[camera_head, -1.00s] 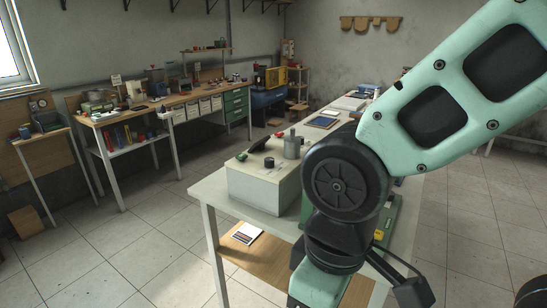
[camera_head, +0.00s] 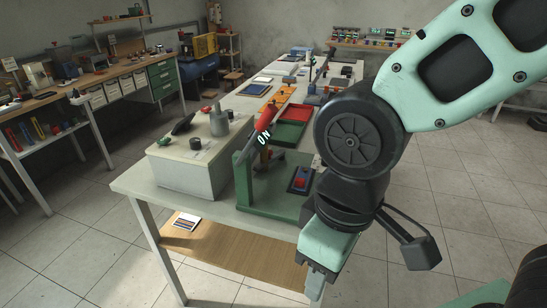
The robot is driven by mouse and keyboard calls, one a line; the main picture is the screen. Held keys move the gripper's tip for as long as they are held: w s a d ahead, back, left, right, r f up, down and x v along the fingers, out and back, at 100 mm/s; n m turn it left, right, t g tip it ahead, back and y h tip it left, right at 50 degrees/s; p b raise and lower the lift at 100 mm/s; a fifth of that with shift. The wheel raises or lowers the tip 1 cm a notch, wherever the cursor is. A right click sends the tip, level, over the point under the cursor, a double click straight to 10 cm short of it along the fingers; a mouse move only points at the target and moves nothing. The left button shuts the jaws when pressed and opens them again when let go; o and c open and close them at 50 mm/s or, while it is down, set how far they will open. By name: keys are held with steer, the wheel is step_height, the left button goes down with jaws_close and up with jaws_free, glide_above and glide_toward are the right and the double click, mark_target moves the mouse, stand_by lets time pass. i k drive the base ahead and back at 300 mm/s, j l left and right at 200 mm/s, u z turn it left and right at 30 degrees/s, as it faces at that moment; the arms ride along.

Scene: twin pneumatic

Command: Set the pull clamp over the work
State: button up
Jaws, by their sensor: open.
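A green fixture (camera_head: 270,201) with an upright plate stands on the near end of the bench. A small red part (camera_head: 300,183) sits on a dark plate at the fixture's right side. I cannot tell for sure which part is the pull clamp or which is the work. My gripper (camera_head: 318,284) hangs at the bottom, in front of and below the fixture in the picture, apart from it. It looks empty; its fingertips are small and partly hidden. My arm hides the fixture's right side.
A pale box (camera_head: 193,165) with a grey cylinder and small parts on top stands left of the fixture. Green and red trays (camera_head: 291,133) lie behind it. The bench edge (camera_head: 225,220) is in front, with a wooden lower shelf (camera_head: 225,255). Floor is clear at right.

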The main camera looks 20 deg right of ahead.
mark_target(259, 168)
steer(key=i+l+u, duration=0.2)
steer(key=i+l, duration=0.2)
steer(key=i+l+u, duration=0.15)
steer(key=i+l, duration=0.25)
steer(key=l, duration=0.1)
